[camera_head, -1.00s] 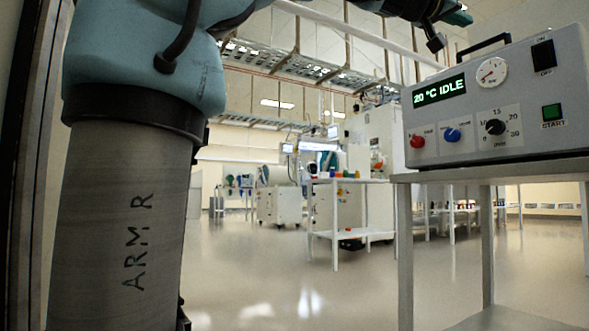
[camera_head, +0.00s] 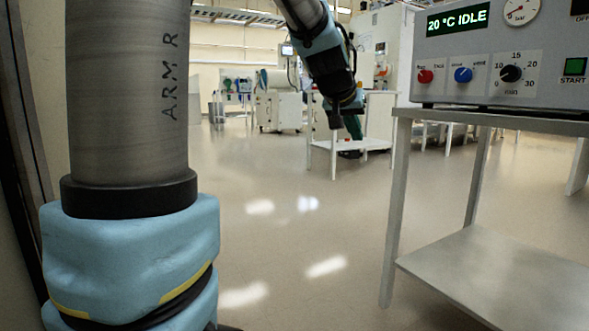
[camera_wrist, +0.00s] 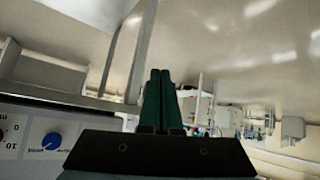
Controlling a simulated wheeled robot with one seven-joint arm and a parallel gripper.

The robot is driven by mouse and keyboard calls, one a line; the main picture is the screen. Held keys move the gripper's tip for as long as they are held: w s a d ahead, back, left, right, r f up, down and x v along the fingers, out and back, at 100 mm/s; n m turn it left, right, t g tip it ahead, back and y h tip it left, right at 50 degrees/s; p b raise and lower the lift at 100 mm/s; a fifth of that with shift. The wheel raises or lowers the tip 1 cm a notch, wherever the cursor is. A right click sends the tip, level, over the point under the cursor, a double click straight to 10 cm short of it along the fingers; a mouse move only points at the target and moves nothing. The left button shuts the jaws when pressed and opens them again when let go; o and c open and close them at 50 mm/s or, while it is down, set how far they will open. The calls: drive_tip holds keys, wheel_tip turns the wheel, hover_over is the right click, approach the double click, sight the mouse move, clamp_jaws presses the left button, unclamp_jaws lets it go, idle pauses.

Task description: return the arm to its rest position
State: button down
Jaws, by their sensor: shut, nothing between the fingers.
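My arm (camera_head: 318,50) reaches down from the top middle of the head view, its blue and black links hanging over the open floor to the left of the grey instrument box. My gripper (camera_head: 354,130) hangs at its lower end, pointing down, in front of the far white shelf cart. In the wrist view the two dark green fingers of my gripper (camera_wrist: 160,76) lie side by side, shut and empty. They touch nothing that I can see.
The grey instrument box (camera_head: 466,92), reading "20 °C IDLE", stands on a metal table (camera_head: 500,123) at right, with a lower shelf (camera_head: 505,275). Its blue knob (camera_wrist: 52,141) shows in the wrist view. The floor (camera_head: 290,230) between is clear.

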drive_tip(key=s+a+f+n+g+y+p, duration=0.25)
drive_tip(key=s+a+f+p, duration=0.35)
drive_tip(key=s+a, duration=0.4)
drive_tip(key=s+a+f+n+g+y+p, duration=0.2)
drive_tip(key=s+a+f+g+y+p, duration=0.15)
drive_tip(key=s+a+f, duration=0.65)
wheel_tip(320, 180, up, 39)
drive_tip(key=w+a+h+p, duration=0.1)
drive_tip(key=w+p, duration=0.1)
drive_tip(key=p, duration=3.4)
drive_tip(key=shift+f+m+p, duration=0.15)
drive_tip(key=shift+m+p, duration=0.2)
drive_tip(key=shift+p, duration=0.05)
